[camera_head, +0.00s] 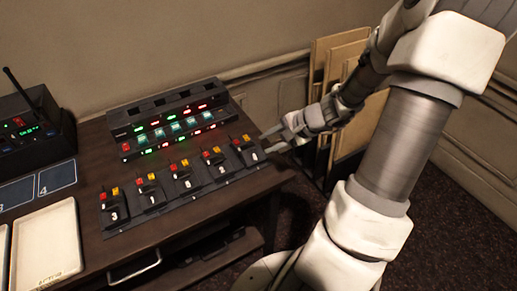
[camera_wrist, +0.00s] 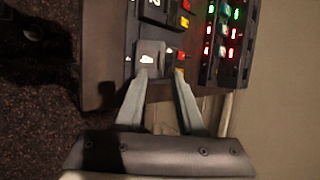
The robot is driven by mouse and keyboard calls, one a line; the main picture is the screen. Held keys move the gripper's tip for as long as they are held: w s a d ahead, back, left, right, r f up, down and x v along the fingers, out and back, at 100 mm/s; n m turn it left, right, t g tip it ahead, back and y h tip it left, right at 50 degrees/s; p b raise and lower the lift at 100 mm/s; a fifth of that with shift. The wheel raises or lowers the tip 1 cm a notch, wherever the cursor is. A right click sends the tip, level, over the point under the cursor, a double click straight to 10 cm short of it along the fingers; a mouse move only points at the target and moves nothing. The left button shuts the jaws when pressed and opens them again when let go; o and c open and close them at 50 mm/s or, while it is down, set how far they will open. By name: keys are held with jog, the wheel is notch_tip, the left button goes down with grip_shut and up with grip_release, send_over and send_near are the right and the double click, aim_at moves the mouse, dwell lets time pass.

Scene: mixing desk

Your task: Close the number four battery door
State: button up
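Several dark transmitter packs with numbered front doors stand in a row on a dark rack at the front of the desk. The nearest-left pack reads 3 (camera_head: 113,211); the others' numbers are too small for me to read surely, so I cannot tell which is four. My gripper (camera_head: 272,142) is at the right end of the row, beside the last pack (camera_head: 249,152). The left fingertip overlaps the edge of that pack's grey door (camera_wrist: 150,54); contact is unclear.
Behind the packs is a receiver bank (camera_head: 175,128) with green and red lights. A black radio unit (camera_head: 35,130), blue numbered cards (camera_head: 57,178) and a pale tray (camera_head: 48,245) are at left. Framed boards (camera_head: 345,90) lean on the wall at right.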

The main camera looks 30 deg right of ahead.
aim_at(253, 149)
jog(key=x, duration=0.5)
jog(key=shift+b, duration=0.35)
grip_shut()
